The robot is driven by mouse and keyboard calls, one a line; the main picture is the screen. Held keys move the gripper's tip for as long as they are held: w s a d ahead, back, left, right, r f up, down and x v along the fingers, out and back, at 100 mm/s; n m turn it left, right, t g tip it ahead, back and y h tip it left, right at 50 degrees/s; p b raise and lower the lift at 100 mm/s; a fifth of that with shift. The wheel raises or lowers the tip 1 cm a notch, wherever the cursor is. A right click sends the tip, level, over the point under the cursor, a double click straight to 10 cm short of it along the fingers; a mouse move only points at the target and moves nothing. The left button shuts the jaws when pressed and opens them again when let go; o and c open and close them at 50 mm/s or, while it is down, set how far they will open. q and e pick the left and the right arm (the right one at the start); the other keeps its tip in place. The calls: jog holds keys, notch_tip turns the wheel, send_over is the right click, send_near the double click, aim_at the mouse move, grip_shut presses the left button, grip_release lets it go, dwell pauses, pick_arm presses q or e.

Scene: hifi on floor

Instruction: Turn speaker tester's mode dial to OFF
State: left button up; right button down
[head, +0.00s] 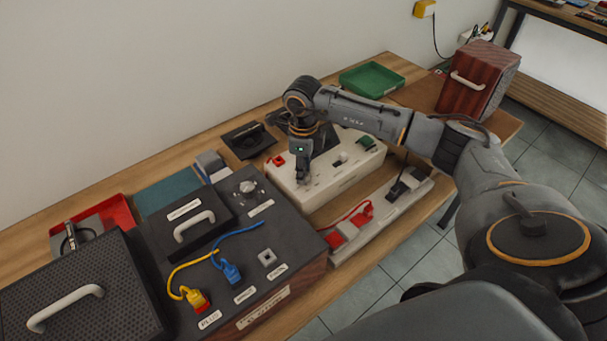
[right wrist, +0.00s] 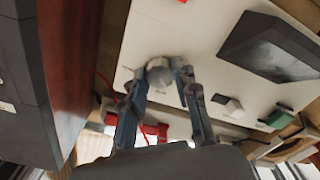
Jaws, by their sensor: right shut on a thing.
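The speaker tester (head: 349,176) is a white box on the bench, with a dark sloped meter (right wrist: 272,48) on its top. My right gripper (head: 302,181) reaches down onto the tester's near left part. In the right wrist view its two blue-grey fingers (right wrist: 162,74) are shut on a pale grey dial (right wrist: 158,73), one finger on each side. The gripper hides this dial in the head view. A second pale knob (head: 341,157) stands apart on the same panel. No OFF mark or dial label can be read. My left gripper is not in view.
A dark amplifier-like box (head: 287,257) with plugs and cables stands close left of the tester. A power strip (head: 383,214) with red plugs lies in front. A green tray (head: 371,80) and a wooden speaker (head: 478,80) stand behind and to the right.

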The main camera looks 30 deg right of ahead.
jog(key=shift+n+b, duration=1.35)
jog(key=shift+n, duration=0.85)
jog(key=shift+r, duration=0.1)
jog(key=c, duration=1)
grip_release()
jog(key=shift+r, duration=0.2)
notch_tip(320, 180, up, 12)
jog(key=shift+f, duration=0.2)
